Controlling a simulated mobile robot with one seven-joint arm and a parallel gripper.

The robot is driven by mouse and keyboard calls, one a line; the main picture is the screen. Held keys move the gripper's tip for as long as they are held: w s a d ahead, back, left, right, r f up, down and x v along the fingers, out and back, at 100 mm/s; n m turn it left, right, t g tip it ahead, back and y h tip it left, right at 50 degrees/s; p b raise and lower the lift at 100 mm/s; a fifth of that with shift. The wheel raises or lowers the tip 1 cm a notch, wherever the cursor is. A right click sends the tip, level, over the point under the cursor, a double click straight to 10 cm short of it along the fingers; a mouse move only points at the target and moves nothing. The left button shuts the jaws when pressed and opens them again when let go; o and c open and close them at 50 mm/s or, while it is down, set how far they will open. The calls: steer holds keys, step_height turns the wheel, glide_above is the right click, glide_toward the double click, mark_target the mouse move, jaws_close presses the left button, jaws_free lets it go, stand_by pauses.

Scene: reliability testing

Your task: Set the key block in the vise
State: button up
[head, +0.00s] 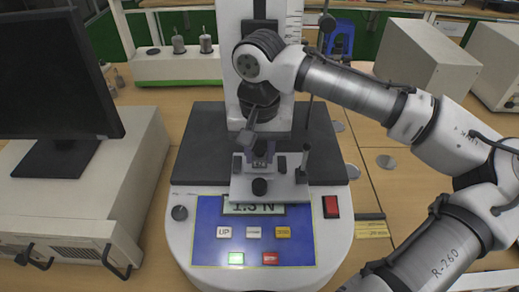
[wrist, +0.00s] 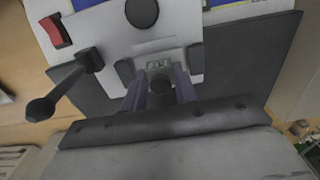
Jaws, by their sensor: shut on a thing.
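The vise (head: 270,190) is a pale metal plate with two dark jaws, a front knob and a side lever, on the tester's base. In the wrist view the vise (wrist: 170,22) has its jaws to either side of my fingertips. My gripper (head: 260,158) points down over the vise, its purple fingers low between the jaws. In the wrist view my gripper (wrist: 160,92) is shut on the key block (wrist: 158,66), a small pale piece with dark markings. The block sits between the jaws; whether it touches the vise floor or jaws is hidden.
The tester's column (head: 227,60) rises close behind my gripper. The vise lever (head: 306,160) stands upright to the right. The tester's control panel (head: 254,235) is in front. A monitor (head: 60,75) is at left; white boxes (head: 425,60) stand back right.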

steer(key=shift+f, duration=0.15)
steer(key=o, duration=1)
steer(key=shift+o, duration=0.2)
step_height(320, 180, up, 12)
steer(key=b, duration=0.1)
steer(key=shift+r, duration=0.2)
